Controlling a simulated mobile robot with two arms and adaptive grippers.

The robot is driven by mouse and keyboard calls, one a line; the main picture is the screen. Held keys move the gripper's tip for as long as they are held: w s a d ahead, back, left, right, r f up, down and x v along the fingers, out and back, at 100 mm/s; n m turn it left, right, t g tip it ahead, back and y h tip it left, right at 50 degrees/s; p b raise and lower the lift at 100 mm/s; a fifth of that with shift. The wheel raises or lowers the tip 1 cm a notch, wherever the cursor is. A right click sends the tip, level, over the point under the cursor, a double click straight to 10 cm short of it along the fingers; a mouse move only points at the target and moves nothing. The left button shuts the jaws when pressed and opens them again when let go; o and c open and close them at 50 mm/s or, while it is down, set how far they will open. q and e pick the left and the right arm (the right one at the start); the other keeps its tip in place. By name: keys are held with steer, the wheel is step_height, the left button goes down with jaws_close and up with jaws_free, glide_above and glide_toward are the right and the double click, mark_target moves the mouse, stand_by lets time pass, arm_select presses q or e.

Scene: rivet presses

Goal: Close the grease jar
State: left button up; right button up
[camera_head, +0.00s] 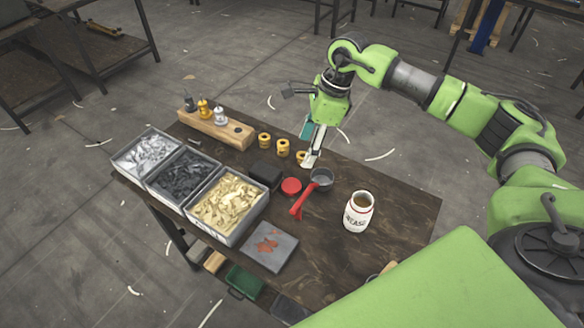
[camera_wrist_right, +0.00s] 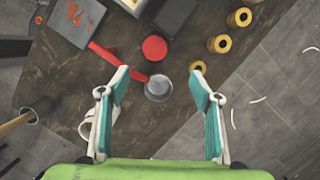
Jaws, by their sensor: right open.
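The white grease jar (camera_head: 357,215) with a red band stands upright and open on the right part of the dark table, brownish inside. In the right wrist view the jar (camera_wrist_right: 86,129) is partly hidden behind a finger. A round red lid (camera_head: 291,186) lies flat on the table, apart from the jar; it also shows in the right wrist view (camera_wrist_right: 154,48). My right gripper (camera_head: 311,158) is open and empty above the table, beyond the lid. My left gripper is out of view.
Yellow rings (camera_head: 282,147) and a dark block (camera_head: 265,171) are nearby. Parts bins (camera_head: 232,239) and a grey plate (camera_head: 270,261) fill the left. Table around the jar is fairly clear.

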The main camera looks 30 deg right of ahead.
steer(key=p, duration=0.2)
glide_above(292, 186)
steer(key=d, duration=0.2)
step_height(292, 186, down, 7)
steer(key=shift+f, duration=0.2)
steer(key=shift+w+f, duration=0.1)
steer(key=shift+f, duration=0.2)
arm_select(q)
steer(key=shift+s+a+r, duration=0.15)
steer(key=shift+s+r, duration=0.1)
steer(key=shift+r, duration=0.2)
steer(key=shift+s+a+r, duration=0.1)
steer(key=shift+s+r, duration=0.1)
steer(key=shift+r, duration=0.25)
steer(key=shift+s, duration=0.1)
arm_select(e)
steer(key=shift+a, duration=0.1)
